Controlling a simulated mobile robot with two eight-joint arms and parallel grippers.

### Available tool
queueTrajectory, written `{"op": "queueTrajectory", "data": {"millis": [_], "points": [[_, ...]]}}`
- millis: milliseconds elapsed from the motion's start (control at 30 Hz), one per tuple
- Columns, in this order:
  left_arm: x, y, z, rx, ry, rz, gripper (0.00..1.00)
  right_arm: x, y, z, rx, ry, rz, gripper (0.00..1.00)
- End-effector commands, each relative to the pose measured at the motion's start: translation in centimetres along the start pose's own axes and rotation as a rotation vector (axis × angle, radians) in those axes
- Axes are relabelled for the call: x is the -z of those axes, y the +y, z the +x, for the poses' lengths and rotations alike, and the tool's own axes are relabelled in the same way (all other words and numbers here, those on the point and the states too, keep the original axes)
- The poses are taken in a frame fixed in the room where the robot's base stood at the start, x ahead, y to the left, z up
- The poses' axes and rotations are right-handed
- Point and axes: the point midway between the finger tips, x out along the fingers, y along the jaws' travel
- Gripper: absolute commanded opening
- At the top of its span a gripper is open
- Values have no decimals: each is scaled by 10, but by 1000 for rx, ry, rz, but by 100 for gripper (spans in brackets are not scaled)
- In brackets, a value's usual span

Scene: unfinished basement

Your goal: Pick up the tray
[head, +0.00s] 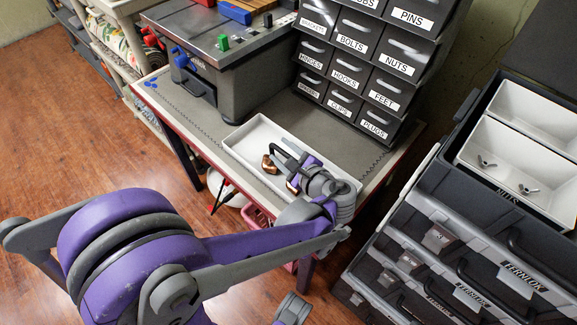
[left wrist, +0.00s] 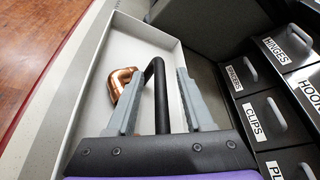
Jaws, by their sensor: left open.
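The white tray (head: 249,141) lies on the grey top of a workbench, in front of the labelled drawers. A copper elbow fitting (head: 268,164) lies in it; the left wrist view shows it too (left wrist: 120,84). A second copper piece (head: 292,184) shows beside my gripper. My left gripper (head: 293,158) is open over the tray, its fingers pointing toward the tray's far end. In the left wrist view a black bent rod (left wrist: 158,95) shows between the fingers; I cannot tell whether they touch it. The tray's near part is hidden by my gripper and arm.
A black drawer unit (head: 356,60) stands behind the tray. A dark metal case (head: 218,62) with coloured blocks stands at the back left. A grey toolbox with white bins (head: 517,160) stands at right. Bare wooden floor (head: 85,140) lies left of the bench.

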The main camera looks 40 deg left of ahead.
Motion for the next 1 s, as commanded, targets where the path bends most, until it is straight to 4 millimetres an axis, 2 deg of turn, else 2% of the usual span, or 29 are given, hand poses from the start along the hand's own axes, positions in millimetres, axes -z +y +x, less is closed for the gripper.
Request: {"op": "queueTrajectory", "data": {"millis": [67,100,367,1000], "points": [[0,0,0,0,0,0,52,0,0,0,0,0,0,75],[0,0,0,0,0,0,48,0,0,0,0,0,0,75],[0,0,-1,0,1,0,2,0,0,0,0,0,0,75],[0,0,-1,0,1,0,0,0,0,0,0,0,0,75]]}}
